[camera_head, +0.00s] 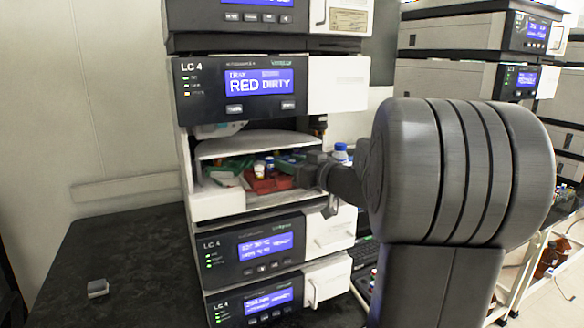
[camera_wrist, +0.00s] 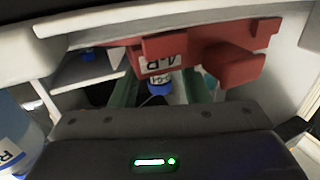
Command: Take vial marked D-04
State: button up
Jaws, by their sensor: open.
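A red rack (camera_head: 268,184) stands inside the open bay of the LC 4 stack, with a white-capped vial (camera_head: 260,170) and a blue-capped vial (camera_head: 270,162) at it. My gripper (camera_head: 297,170) reaches into the bay from the right, beside the rack, and is open. In the wrist view, the red rack (camera_wrist: 205,45) lies ahead of my gripper, with a partly readable label. A blue-capped vial (camera_wrist: 160,80) shows between two green strips, apparently not gripped. No vial mark D-04 is readable, so I cannot tell which vial bears it.
The white bay floor (camera_head: 218,203) and shelf above (camera_head: 255,143) bound the opening closely. A blue-capped bottle (camera_head: 341,153) stands right of the bay behind my arm; a bottle (camera_wrist: 14,140) shows at the wrist view's left. The dark bench (camera_head: 120,260) is mostly clear, with a small grey block (camera_head: 98,288).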

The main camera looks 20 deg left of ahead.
jog(key=c, duration=0.8)
jog(key=shift+r, duration=0.15)
